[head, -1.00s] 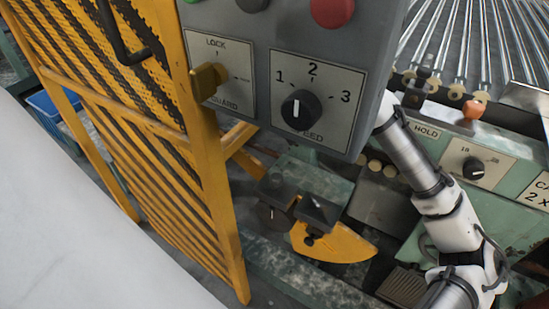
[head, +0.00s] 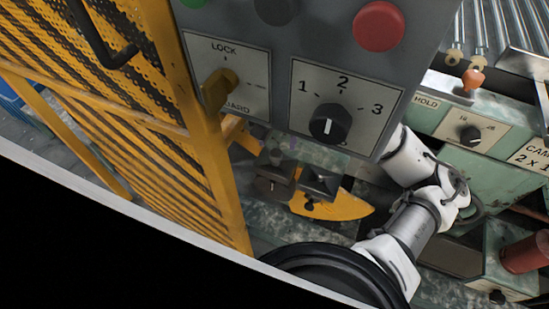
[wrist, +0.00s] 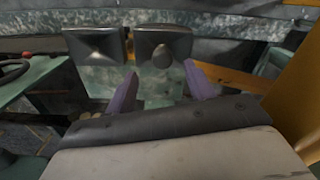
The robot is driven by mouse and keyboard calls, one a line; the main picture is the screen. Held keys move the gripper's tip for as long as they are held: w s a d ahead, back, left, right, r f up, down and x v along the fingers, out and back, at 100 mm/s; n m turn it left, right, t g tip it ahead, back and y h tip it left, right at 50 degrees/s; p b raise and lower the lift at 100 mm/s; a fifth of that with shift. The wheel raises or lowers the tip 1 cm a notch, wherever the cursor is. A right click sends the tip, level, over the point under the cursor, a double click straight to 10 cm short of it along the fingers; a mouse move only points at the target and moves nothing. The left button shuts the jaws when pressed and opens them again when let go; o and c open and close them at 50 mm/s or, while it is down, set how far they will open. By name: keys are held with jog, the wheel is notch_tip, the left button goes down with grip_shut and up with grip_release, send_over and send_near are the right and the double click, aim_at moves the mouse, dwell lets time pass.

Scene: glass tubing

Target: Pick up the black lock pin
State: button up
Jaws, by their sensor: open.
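In the wrist view, two dark square-topped blocks stand side by side, a left block (wrist: 95,47) and a right block (wrist: 162,42). A small dark rounded knob (wrist: 163,57), which looks like the black lock pin, shows against the right block. My gripper (wrist: 161,86) has its two purple fingers apart, below the knob in the picture, with nothing between them.
The grey control panel (head: 270,75) with its speed dial hangs over the work area. The yellow mesh guard (head: 150,125) stands at left. A green machine housing (head: 495,175) with an orange knob (head: 473,78) lies at right.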

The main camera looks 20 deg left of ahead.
notch_tip(320, 180, down, 7)
jog(key=shift+a+r+b, duration=0.15)
jog(key=shift+b, duration=0.45)
jog(key=c, duration=1.1)
jog(key=shift+o, duration=0.2)
notch_tip(320, 180, up, 10)
jog(key=p, duration=0.3)
jog(key=shift+r, duration=0.1)
jog(key=shift+w, duration=0.15)
